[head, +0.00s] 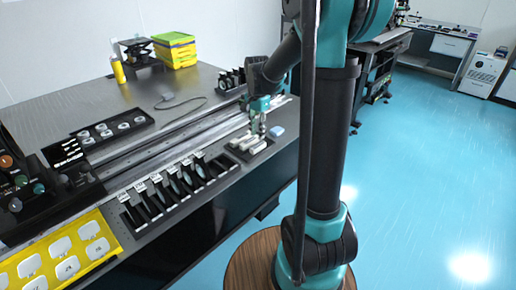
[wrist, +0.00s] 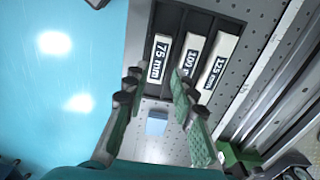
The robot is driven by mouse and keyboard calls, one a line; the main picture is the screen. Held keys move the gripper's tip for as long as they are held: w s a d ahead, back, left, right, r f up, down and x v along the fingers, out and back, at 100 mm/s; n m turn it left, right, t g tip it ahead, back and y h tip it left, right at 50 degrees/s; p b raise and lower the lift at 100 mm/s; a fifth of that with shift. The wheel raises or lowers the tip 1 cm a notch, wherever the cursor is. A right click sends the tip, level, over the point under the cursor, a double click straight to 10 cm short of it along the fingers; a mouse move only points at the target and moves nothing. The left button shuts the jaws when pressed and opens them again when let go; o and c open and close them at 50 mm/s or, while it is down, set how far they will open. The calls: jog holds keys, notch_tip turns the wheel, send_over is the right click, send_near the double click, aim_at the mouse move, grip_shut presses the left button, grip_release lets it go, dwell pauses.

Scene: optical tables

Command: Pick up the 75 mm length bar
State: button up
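The 75 mm length bar (wrist: 160,57) is a white bar with a dark "75 mm" label. It lies in the left slot of a dark holder (wrist: 193,24), beside the 100 mm (wrist: 191,61) and 125 mm (wrist: 219,62) bars. My gripper (wrist: 155,77) is open and empty in the wrist view, its fingertips on either side of the 75 mm bar's near end. I cannot tell how high they are above it.
A small light-blue block (wrist: 156,124) lies on the table close to the holder; it also shows in the head view (head: 277,131). A slotted rack of dark filters (head: 176,190) stands to the left. A metal rail (head: 180,137) runs behind. The table's front edge is close.

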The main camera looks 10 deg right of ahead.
aim_at(258, 145)
jog(key=shift+d+f, duration=0.1)
jog(key=shift+f, duration=2.75)
jog(key=shift+c, duration=0.4)
grip_shut()
